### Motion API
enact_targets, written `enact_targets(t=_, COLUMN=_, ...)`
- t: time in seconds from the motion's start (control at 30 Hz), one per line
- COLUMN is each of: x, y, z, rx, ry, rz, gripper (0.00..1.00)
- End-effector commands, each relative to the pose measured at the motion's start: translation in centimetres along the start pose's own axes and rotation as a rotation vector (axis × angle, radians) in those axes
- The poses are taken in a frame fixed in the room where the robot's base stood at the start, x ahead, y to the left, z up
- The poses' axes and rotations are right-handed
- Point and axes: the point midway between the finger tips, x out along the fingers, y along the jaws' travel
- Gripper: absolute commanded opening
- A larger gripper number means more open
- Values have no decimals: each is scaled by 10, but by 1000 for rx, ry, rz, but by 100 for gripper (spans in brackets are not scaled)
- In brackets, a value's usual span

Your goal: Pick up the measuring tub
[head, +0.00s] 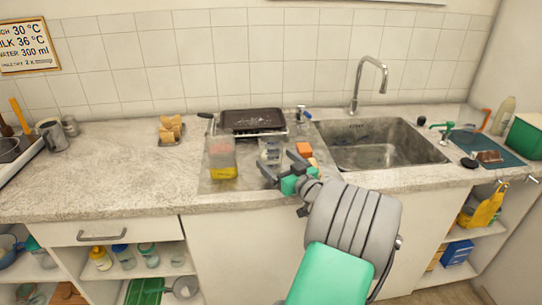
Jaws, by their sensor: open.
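A clear, see-through tub (270,149), which looks like the measuring tub, stands on the draining area left of the sink. My gripper (277,162) is open, with its dark fingers spread at the near side of this tub. The fingertips overlap the tub's lower part in the head view. I cannot tell whether they touch it or are around it. The tub's lower right side is partly hidden by the gripper.
A clear container with a yellow base (222,160) stands just left. The sink (380,146) is further right. The counter (110,180) at left is mostly free.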

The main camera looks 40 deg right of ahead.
Motion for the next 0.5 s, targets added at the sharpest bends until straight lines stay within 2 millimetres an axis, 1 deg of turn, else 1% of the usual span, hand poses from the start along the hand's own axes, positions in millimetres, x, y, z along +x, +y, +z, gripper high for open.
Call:
enact_targets(t=0.03, x=11, y=-3, z=-2, rx=0, ry=0, rz=-5, gripper=89)
enact_targets(t=0.1, x=23, y=-3, z=-1, rx=0, ry=-1, rz=-6, gripper=89)
enact_targets(t=0.2, x=34, y=-3, z=0, rx=2, ry=0, rz=-4, gripper=89)
enact_targets(t=0.4, x=35, y=-2, z=0, rx=1, ry=0, rz=-2, gripper=89)
enact_targets(t=0.5, x=35, y=-2, z=0, rx=1, ry=0, rz=-3, gripper=81)
